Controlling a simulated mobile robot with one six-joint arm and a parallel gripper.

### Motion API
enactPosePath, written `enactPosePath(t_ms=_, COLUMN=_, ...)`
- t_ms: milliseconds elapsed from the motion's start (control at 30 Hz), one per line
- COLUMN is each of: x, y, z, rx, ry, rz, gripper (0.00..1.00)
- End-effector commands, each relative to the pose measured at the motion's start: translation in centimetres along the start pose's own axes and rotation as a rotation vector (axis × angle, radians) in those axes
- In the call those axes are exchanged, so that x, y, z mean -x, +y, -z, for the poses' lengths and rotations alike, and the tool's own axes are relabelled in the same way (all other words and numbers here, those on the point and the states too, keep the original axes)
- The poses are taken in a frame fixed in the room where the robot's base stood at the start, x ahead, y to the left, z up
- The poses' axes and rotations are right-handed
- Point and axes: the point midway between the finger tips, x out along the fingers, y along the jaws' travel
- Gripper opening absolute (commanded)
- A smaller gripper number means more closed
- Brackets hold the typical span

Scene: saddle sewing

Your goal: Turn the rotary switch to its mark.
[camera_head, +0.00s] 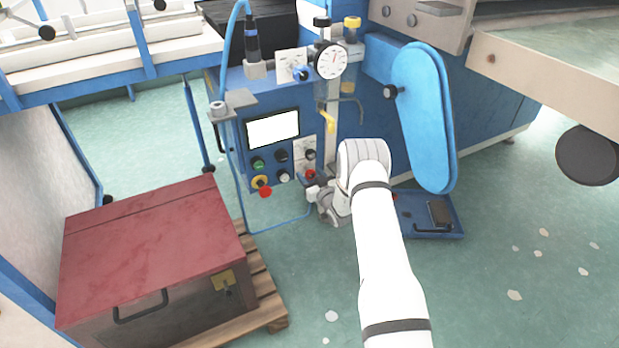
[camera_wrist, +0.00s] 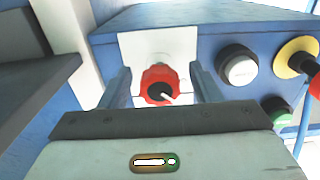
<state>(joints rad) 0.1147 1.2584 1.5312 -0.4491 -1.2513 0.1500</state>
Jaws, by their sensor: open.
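The rotary switch is a red round knob (camera_wrist: 153,88) with a black centre and a white pointer line, on a white plate (camera_wrist: 165,45) in the wrist view. The pointer slants to the lower right there. No separate target mark can be made out. My gripper (camera_wrist: 158,70) is open, with one finger on each side of the knob and a visible gap on both sides. In the head view the red knob (camera_head: 310,174) is at the lower right of the control panel, and my gripper (camera_head: 311,190) is close to it, small and partly hidden by my wrist.
A white button (camera_wrist: 238,66), a green button (camera_wrist: 277,110) and a yellow-ringed red stop button (camera_wrist: 297,60) sit beside the switch. A blue pedal tray (camera_head: 450,228) is on the floor to the right. A red-lidded chest (camera_head: 145,245) stands at left.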

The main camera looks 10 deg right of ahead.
Motion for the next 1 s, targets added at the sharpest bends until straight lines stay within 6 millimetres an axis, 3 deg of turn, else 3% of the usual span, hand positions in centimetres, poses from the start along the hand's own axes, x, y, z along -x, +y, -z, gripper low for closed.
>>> enactPosePath(t_ms=233, x=-0.06, y=-0.04, z=0.02, rx=0.0, ry=0.0, rz=0.0, gripper=0.56)
enactPosePath(t_ms=767, x=-0.07, y=-0.11, z=0.03, rx=0.0, ry=0.0, rz=0.001, gripper=0.13)
enactPosePath(t_ms=1000, x=-0.09, y=-0.15, z=0.0, rx=-0.022, ry=0.0, rz=0.002, gripper=0.13)
